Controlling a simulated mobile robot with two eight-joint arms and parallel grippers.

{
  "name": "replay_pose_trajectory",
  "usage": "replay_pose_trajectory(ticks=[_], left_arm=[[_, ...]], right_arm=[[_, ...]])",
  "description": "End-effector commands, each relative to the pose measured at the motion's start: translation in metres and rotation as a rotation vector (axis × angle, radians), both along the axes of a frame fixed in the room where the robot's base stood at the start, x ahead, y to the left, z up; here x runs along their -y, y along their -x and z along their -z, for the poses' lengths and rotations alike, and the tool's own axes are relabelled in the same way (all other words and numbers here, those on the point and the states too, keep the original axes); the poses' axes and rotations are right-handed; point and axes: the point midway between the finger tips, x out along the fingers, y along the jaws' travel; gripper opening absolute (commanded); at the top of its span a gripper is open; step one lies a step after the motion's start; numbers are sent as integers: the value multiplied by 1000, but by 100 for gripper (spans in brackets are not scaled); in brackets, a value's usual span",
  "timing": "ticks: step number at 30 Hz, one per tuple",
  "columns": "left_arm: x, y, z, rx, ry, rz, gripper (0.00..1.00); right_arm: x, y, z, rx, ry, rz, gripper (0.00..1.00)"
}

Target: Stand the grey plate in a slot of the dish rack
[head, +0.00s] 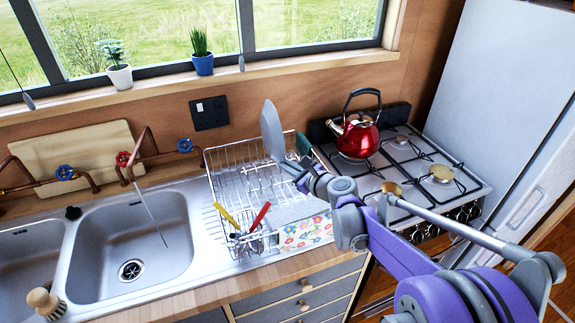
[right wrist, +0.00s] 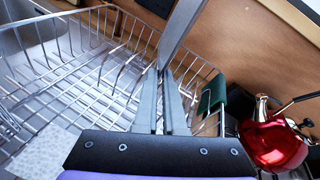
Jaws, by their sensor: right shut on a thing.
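The grey plate (head: 271,132) is upright in the head view, at the back right part of the wire dish rack (head: 207,170). My right gripper (head: 289,167) is shut on the plate's lower edge, over the right side of the rack. In the right wrist view the plate (right wrist: 183,28) shows nearly edge-on between the fingertips (right wrist: 162,75), with the rack's wires (right wrist: 85,75) below and to the left. I cannot tell whether the plate touches the wires. My left gripper is not in view.
A green item (head: 304,144) sits at the rack's right side. Utensils with yellow (head: 226,215) and red (head: 261,214) handles stand at its front. A red kettle (head: 361,137) is on the stove to the right. The sink (head: 130,235) is left.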

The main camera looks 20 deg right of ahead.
Motion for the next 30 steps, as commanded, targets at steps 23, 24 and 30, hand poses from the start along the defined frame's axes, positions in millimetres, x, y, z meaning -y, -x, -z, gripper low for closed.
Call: replay_pose_trajectory(ticks=[23, 24, 30], left_arm=[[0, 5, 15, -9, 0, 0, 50], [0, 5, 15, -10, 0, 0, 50], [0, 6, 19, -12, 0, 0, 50]], right_arm=[[0, 0, 20, 1, -1, 0, 0], [0, 0, 21, 0, -1, 0, 0], [0, 0, 26, 0, -1, 0, 0]])
